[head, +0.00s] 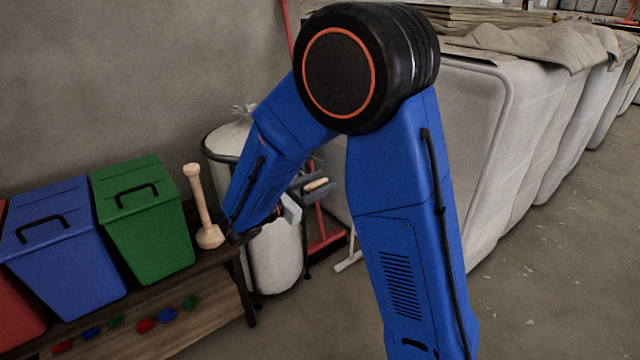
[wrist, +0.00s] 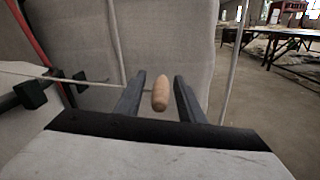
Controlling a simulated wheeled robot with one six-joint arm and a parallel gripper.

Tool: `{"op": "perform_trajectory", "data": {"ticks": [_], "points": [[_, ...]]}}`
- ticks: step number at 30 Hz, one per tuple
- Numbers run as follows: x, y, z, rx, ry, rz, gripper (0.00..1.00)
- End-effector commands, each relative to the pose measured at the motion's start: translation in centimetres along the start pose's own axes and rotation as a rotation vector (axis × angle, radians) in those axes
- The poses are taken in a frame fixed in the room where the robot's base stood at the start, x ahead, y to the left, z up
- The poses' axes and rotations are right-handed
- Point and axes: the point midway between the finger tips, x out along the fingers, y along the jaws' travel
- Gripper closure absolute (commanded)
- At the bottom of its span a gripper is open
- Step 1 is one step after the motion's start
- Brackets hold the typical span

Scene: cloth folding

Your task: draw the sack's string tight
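The pale sack (head: 278,255) hangs at a stand beside the bench, its bunched top (head: 236,132) at the rim; my arm hides its middle. A small wooden toggle (head: 316,184) lies between the two dark fingers of my gripper (head: 318,187). In the wrist view the toggle (wrist: 160,93) sits between the fingertips of my gripper (wrist: 158,92), with a visible gap on each side, so the fingers look open around it. A thin string (wrist: 95,83) runs left from the toggle, past a black fitting (wrist: 32,94).
A bench (head: 215,275) at left carries blue (head: 62,255) and green (head: 150,225) lidded bins and a wooden mallet (head: 205,215). A red stand (head: 325,240) is behind my gripper. Large pale containers (head: 480,150) line the right; the floor (head: 570,270) there is clear.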

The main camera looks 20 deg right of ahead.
Motion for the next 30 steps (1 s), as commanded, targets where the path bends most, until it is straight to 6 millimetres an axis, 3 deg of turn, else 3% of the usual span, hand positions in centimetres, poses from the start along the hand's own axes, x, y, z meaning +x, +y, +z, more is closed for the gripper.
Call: {"op": "perform_trajectory", "data": {"ticks": [11, 30], "points": [[-1.2, 0.1, 0.0, 0.001, -0.001, 0.002, 0.64], [-12.6, 0.1, -0.1, 0.0, 0.001, 0.003, 0.64]]}}
